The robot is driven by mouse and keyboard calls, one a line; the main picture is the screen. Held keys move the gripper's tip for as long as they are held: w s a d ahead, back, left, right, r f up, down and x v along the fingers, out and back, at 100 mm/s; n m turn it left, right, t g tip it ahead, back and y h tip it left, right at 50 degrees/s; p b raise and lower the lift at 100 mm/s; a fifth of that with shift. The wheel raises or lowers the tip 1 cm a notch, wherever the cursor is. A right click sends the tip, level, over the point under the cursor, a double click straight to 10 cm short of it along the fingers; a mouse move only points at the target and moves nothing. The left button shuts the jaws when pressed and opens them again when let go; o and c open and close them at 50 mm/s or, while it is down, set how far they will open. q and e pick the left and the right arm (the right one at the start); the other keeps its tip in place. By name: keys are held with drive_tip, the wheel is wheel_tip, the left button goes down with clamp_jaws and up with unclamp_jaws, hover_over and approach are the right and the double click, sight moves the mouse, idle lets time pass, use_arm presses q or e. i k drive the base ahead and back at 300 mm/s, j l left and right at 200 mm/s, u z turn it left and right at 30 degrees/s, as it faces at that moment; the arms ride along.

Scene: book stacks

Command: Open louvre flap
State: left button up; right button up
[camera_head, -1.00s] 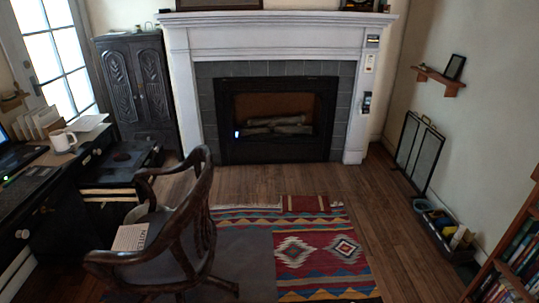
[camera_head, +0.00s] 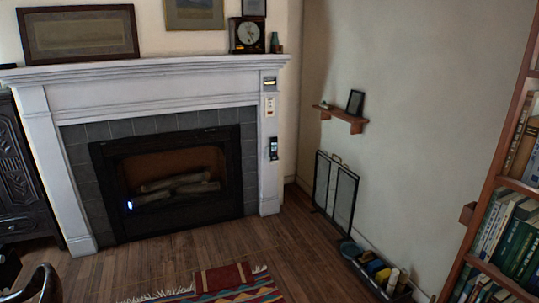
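No part of either gripper shows in the head view. A small dark and brassy plate (camera_head: 269,83) sits high on the right column of the white fireplace surround. It may be the louvre flap, but it is too small to tell whether it is open or shut. Below it on the same column are a pale switch plate (camera_head: 269,106) and a dark device with a lit screen (camera_head: 273,148).
The fireplace (camera_head: 170,185) stands ahead. A folding screen (camera_head: 335,190) leans by the right wall, with a tray of items (camera_head: 378,272) on the floor. A bookshelf (camera_head: 500,225) is at right, a patterned rug (camera_head: 225,283) in front. Wooden floor between is clear.

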sight(147, 223)
drive_tip(key=i+u, duration=0.2)
drive_tip(key=i, duration=0.3)
drive_tip(key=i+u, duration=0.25)
drive_tip(key=i, duration=0.2)
drive_tip(key=i+l+u, duration=0.2)
drive_tip(key=i, duration=0.3)
drive_tip(key=i+l+u, duration=0.2)
drive_tip(key=i, duration=0.25)
drive_tip(key=i+l+u, duration=0.25)
drive_tip(key=i, duration=0.25)
drive_tip(key=i+j+u, duration=0.2)
drive_tip(key=i+u, duration=0.15)
drive_tip(key=i, duration=0.2)
drive_tip(key=i+u, duration=0.35)
drive_tip(key=i, duration=0.25)
